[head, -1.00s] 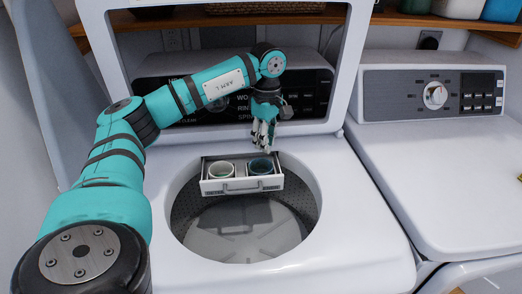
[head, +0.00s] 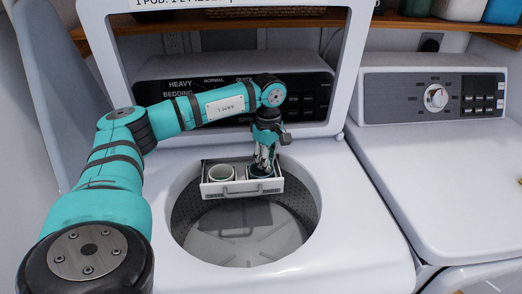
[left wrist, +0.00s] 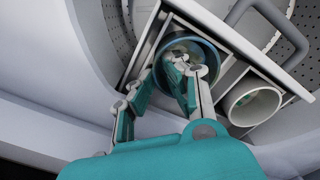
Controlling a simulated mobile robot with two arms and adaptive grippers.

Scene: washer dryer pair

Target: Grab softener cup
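A shallow dispenser drawer (head: 241,188) sits at the back of the washer's tub opening and holds two cups. The left cup (head: 222,172) is pale; in the left wrist view this white cup (left wrist: 254,106) is on the right. The right cup (head: 261,171) has a blue rim, and it also shows in the left wrist view (left wrist: 212,50). Small labels on the drawer front are unreadable. My left gripper (head: 262,166) points down into the blue-rimmed cup. My right gripper is out of view.
The washer's raised lid (head: 352,70) stands behind the arm. The round tub opening (head: 242,240) lies below the drawer. A wooden shelf (head: 400,20) with containers runs along the back wall.

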